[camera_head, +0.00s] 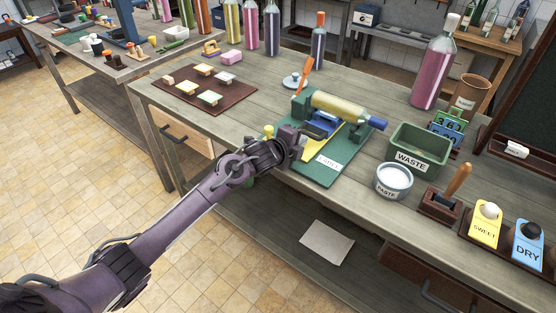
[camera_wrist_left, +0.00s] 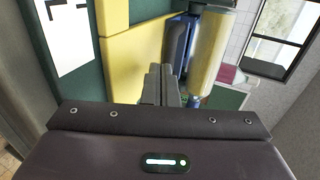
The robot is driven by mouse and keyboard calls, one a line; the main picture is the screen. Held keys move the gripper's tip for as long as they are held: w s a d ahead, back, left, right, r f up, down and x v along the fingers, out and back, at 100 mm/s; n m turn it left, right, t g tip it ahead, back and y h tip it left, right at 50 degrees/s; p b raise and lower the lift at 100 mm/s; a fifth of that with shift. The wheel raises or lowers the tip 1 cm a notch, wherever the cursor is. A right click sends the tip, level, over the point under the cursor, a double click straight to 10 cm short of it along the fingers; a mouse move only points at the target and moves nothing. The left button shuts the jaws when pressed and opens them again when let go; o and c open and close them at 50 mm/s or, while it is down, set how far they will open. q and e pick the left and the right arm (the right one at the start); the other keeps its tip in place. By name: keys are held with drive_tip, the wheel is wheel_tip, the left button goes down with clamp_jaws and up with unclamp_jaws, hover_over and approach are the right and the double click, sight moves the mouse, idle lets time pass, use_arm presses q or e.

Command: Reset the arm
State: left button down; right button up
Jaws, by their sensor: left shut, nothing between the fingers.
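My left arm reaches in from the lower left in the head view. Its gripper (camera_head: 314,132) is over the front part of the green board on the workbench, close to the yellow panel and the bottle cradle. Its fingers are shut and empty, and they also show in the left wrist view (camera_wrist_left: 160,85). A pale yellow bottle with a blue cap (camera_head: 338,108) lies in the cradle just beyond the fingers. In the left wrist view the bottle (camera_wrist_left: 208,52) is to the right of the fingers. My right gripper is not in view.
A green waste bin (camera_head: 421,160), a paste tub (camera_head: 394,181) and a brush stand (camera_head: 441,203) are right of the board. A brown board with several small blocks (camera_head: 204,90) is at left. A tall pink bottle (camera_head: 434,70) stands behind. Floor at lower left is clear.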

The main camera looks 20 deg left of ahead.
use_arm(q)
drive_tip(key=v, duration=0.7)
drive_tip(key=shift+s+b, duration=0.1)
drive_tip(key=shift+b, duration=0.25)
drive_tip(key=s+a+f+n+g+y, duration=0.1)
drive_tip(key=s+f+n+g+y, duration=0.15)
drive_tip(key=s+n, duration=0.65)
drive_tip(key=s+a+f+n+g+y, duration=0.1)
drive_tip(key=s+f+n+g, duration=0.3)
drive_tip(key=s, duration=0.8)
drive_tip(key=s+a+f+n+g+y, duration=0.1)
drive_tip(key=s+f+n+g, duration=0.2)
drive_tip(key=s+n, duration=0.6)
drive_tip(key=s+f+m+g, duration=0.1)
drive_tip(key=s+f+m, duration=0.15)
drive_tip(key=f, duration=2.55)
drive_tip(key=s+a+f, duration=0.2)
drive_tip(key=s+f, duration=0.7)
drive_tip(key=s, duration=0.1)
drive_tip(key=s+a+f+g, duration=0.1)
drive_tip(key=s+f, duration=0.9)
drive_tip(key=s, duration=0.1)
drive_tip(key=shift+a+f, duration=0.2)
drive_tip(key=shift+a, duration=0.2)
